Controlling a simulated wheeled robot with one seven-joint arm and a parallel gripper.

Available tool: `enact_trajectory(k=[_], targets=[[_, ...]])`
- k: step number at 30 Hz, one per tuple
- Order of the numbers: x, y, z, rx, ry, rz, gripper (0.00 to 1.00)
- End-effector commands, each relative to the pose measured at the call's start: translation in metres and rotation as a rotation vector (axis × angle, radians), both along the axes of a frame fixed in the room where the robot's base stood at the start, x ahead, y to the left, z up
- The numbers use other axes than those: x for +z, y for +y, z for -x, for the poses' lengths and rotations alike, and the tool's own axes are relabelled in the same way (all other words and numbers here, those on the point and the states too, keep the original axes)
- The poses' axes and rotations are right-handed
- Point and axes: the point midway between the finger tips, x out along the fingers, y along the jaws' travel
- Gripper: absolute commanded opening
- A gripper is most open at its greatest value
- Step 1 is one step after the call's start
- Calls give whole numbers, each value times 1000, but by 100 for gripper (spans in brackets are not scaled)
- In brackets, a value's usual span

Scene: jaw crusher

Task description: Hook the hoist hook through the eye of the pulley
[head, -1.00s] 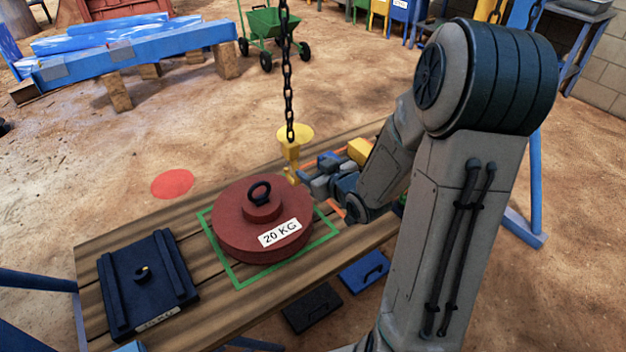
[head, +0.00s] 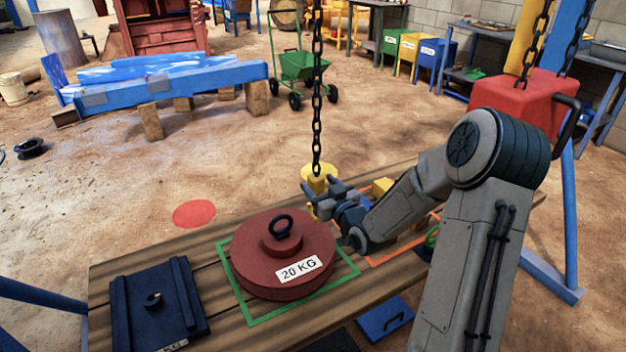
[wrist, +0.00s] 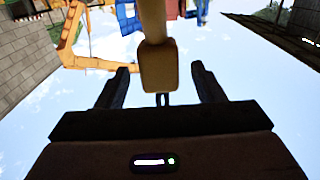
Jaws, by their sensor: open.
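The yellow hoist hook (head: 320,172) hangs on a black chain (head: 317,100) behind and slightly right of the pulley, higher than its eye. The pulley (head: 270,262) is a dark red disc with a "20 KG" label, lying flat on the bench. Its dark eye (head: 281,224) stands upright on top and is empty. My gripper (head: 318,194) is at the hook's lower part, which it partly hides. In the wrist view the fingers (wrist: 161,85) are open, with a yellow part of the hook (wrist: 158,66) between them and gaps showing on both sides.
A green outline (head: 236,290) surrounds the pulley on the wooden bench (head: 110,272). A dark blue plate (head: 158,305) with a small hook or ring lies left. A red hoist block (head: 530,100) with chains stands right. An orange outline (head: 395,259) lies under my arm.

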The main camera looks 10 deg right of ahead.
Motion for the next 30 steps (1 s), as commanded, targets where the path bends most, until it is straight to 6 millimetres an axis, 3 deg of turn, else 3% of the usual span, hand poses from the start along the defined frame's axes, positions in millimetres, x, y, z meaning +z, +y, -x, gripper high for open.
enact_trajectory(k=[7, 19, 20, 26, 30], targets=[[0, 11, -32, 0, 0, -1, 62], [0, 13, -39, -1, 1, -1, 62], [0, 13, -39, -1, 1, -1, 59], [0, 13, -39, -1, 1, -1, 3], [0, 13, -39, -1, 1, -1, 0]])
